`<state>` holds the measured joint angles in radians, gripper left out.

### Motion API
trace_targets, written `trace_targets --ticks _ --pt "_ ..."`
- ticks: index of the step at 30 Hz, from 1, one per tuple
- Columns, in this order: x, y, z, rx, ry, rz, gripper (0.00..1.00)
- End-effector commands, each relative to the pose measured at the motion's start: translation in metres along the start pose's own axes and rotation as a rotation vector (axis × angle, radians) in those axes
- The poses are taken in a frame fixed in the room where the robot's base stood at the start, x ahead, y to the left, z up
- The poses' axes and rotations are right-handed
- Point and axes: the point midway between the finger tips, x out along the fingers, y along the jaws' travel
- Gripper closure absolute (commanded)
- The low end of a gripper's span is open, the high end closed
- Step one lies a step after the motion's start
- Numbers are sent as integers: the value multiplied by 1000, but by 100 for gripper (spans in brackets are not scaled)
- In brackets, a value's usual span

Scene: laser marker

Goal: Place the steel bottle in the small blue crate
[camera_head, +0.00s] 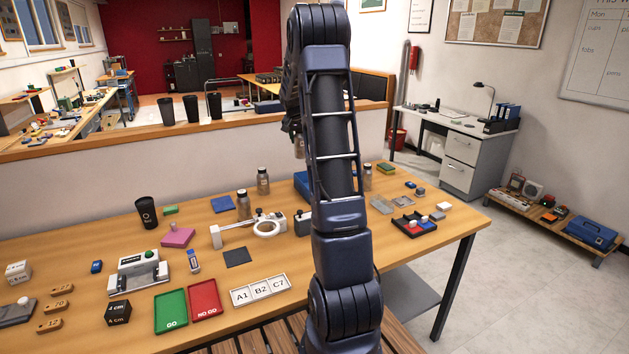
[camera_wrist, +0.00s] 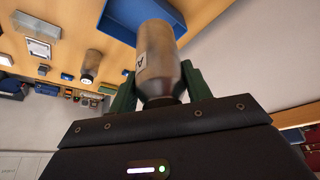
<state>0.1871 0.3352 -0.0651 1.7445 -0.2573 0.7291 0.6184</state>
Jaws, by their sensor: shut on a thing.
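My gripper (camera_wrist: 159,72) is shut on a steel bottle (camera_wrist: 156,45) in the wrist view, its green fingers on either side of the bottle. The bottle has a dark-lettered white label, only partly legible. The small blue crate (camera_wrist: 118,18) is just beyond it at the top, partly covered by the bottle. The bottle looks above the table, not clearly inside the crate. In the head view the blue crate (camera_head: 302,184) shows left of my arm, which hides the rest of it. My gripper is mostly hidden behind my arm there.
Other steel bottles stand on the table (camera_head: 190,327): one (camera_head: 263,182), another (camera_head: 243,205) in front of it, and one (camera_head: 367,178) right of my arm. A low wall runs behind the table.

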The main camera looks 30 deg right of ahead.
Motion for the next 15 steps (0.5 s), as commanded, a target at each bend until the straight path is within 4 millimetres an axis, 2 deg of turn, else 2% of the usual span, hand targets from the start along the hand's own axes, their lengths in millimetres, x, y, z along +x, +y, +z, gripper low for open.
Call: trace_targets --ticks 6,15 --pt "15 24 -35 21 -3 -3 77" --pt "24 43 -60 34 -5 -10 77"
